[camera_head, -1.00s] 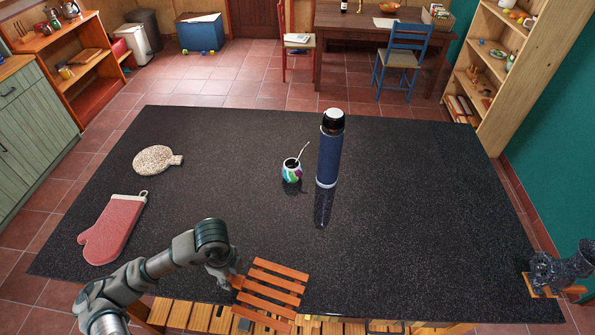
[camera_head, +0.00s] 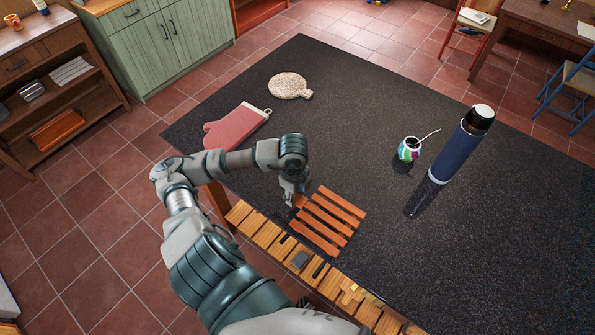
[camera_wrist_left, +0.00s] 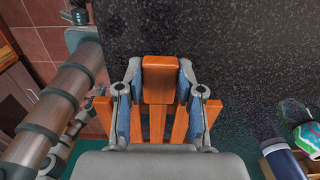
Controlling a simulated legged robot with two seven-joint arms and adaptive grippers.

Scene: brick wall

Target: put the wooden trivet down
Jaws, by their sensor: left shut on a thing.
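The wooden trivet (camera_head: 331,220), an orange-brown frame of slats, is at the front edge of the dark speckled tabletop (camera_head: 345,120). My left gripper (camera_head: 292,200) is at the trivet's left end, shut on it. In the left wrist view the two fingers (camera_wrist_left: 160,92) close around a wooden bar of the trivet (camera_wrist_left: 158,78), with more slats showing below between and beside them. Whether the trivet touches the tabletop or hangs just above it, I cannot tell. My right gripper is not in view.
A red oven mitt (camera_head: 236,126) and a round speckled board (camera_head: 289,86) lie on the left part of the table. A colourful cup with a straw (camera_head: 409,149) and a tall blue flask (camera_head: 460,146) stand to the right. The table's middle is clear.

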